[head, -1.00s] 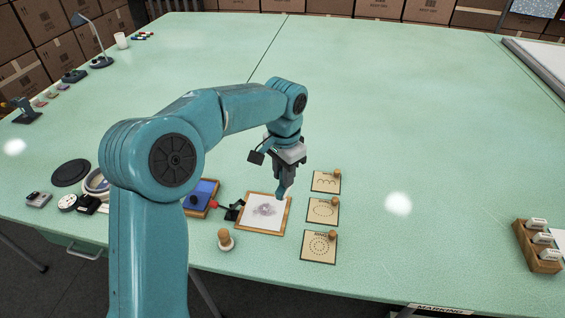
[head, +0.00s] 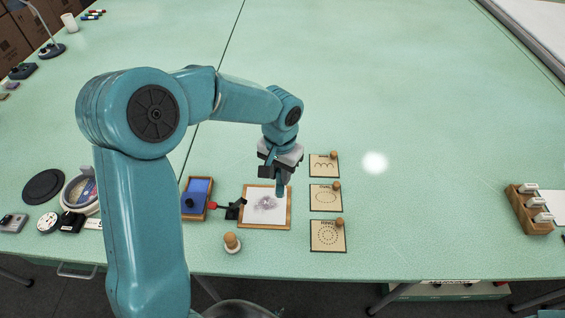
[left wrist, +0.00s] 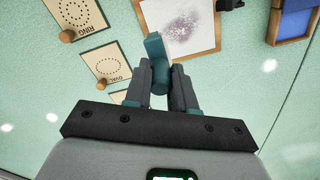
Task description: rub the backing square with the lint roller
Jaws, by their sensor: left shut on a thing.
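The backing square (head: 256,213) is a white sheet with a grey-purple smudge, set in a wooden frame on the green table. It also shows at the top of the left wrist view (left wrist: 202,40). My left gripper (head: 277,174) points down over the frame's upper right part. It is shut on a teal bar-shaped thing (left wrist: 156,62), which I take for the lint roller. Its lower end is by the square's right edge; I cannot tell whether it touches. My right gripper is not in view.
A black clamp with a red handle (head: 229,210) and a blue pad in a wooden tray (head: 196,198) are left of the square. Several pattern cards with wooden knobs (head: 327,235) lie right. A wooden-knobbed stamp (head: 232,243) stands in front. The table behind is clear.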

